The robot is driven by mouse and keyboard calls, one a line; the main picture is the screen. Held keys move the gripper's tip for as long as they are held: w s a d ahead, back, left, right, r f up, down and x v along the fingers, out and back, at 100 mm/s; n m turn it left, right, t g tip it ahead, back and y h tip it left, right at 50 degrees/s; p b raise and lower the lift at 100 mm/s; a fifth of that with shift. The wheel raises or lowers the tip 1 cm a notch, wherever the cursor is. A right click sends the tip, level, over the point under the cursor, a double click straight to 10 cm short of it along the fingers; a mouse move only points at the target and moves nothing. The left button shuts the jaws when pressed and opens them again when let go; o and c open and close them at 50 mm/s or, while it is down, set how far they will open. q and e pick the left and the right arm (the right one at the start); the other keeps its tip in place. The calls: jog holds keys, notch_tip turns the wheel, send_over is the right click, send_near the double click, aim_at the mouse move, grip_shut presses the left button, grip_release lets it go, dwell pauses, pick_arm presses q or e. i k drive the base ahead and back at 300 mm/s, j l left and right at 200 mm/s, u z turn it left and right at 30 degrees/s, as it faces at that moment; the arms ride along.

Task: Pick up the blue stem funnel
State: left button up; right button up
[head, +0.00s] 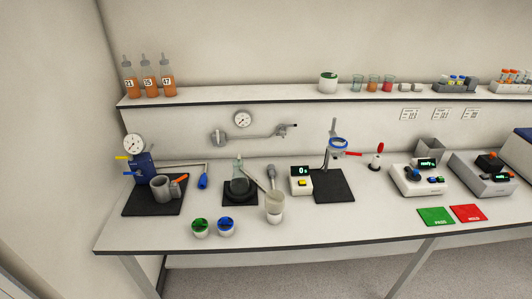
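A blue ring-shaped rim (338,142), which looks like the top of the blue stem funnel, sits high on a metal stand (327,150) over a black base mat (333,187). It is too small to tell whether a stem hangs below it. A red-handled part (347,153) is just beneath it. Another blue-topped item, a small white pot (226,228), stands at the bench's front; its dark blue insert is too small to make out. Neither of my grippers shows in the head view.
The wall shelf (230,97) holds bottles and beakers.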

aim_at(274, 198)
jog(key=i+z, duration=0.25)
jog(key=i, duration=0.65)
jog(key=i+j+z, duration=0.15)
jog(key=i+z, duration=0.15)
jog(key=i, duration=0.6)
